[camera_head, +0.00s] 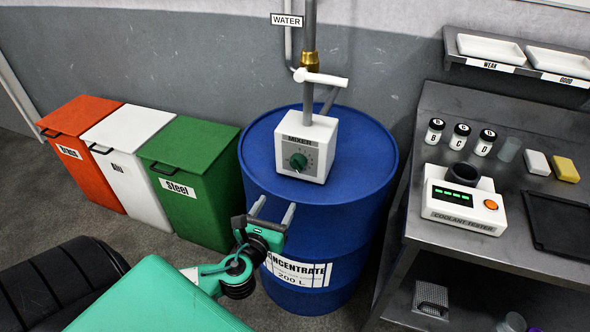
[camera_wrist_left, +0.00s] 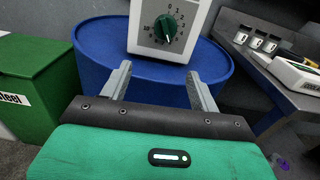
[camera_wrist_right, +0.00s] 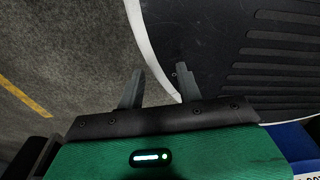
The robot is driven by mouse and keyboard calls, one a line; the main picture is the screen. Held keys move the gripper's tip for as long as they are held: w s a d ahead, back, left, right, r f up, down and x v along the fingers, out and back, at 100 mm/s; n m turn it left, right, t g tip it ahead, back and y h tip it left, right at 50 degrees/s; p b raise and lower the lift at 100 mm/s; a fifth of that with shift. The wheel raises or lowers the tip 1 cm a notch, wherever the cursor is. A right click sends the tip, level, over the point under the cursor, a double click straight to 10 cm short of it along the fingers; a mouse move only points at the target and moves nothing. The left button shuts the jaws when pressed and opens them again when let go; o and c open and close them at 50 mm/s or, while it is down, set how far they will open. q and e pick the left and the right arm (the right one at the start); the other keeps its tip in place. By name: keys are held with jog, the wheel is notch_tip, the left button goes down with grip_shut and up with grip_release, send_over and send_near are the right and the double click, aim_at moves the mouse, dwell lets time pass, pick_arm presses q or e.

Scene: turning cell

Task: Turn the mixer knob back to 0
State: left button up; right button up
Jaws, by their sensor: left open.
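The mixer is a white box (camera_head: 320,143) on top of the blue concentrate drum (camera_head: 262,150). Its green knob (camera_head: 298,161) is on the front face, and it also shows in the left wrist view (camera_wrist_left: 165,27) with a numbered scale around it. Which number the knob points at is too small to tell surely. My left gripper (camera_head: 273,208) is open and empty, in front of the drum, below and apart from the knob; its fingers point toward the mixer. My right gripper (camera_wrist_right: 158,80) shows only in the right wrist view, open and empty above the floor and a black ribbed surface.
Red, white and green bins (camera_head: 188,180) stand left of the drum. A metal bench (camera_head: 440,155) with a coolant tester (camera_head: 464,203) stands at the right. A water pipe (camera_head: 309,30) with a white lever handle (camera_head: 322,78) rises behind the mixer.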

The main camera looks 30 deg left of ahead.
pick_arm(q)
jog(key=r, duration=0.2)
jog(key=p, duration=0.2)
send_near(295, 169)
jog(key=shift+m, duration=0.3)
jog(key=x, duration=0.4)
jog(key=shift+w+r, duration=0.1)
jog(key=shift+t, duration=0.3)
jog(key=x, duration=0.5)
jog(key=shift+w+a, duration=0.1)
jog(key=shift+w, duration=0.2)
jog(key=c, duration=1)
jog(key=shift+o, duration=0.2)
pick_arm(e)
jog(key=s+d, duration=0.1)
jog(key=s+d+r, duration=0.1)
jog(key=shift+s, duration=0.3)
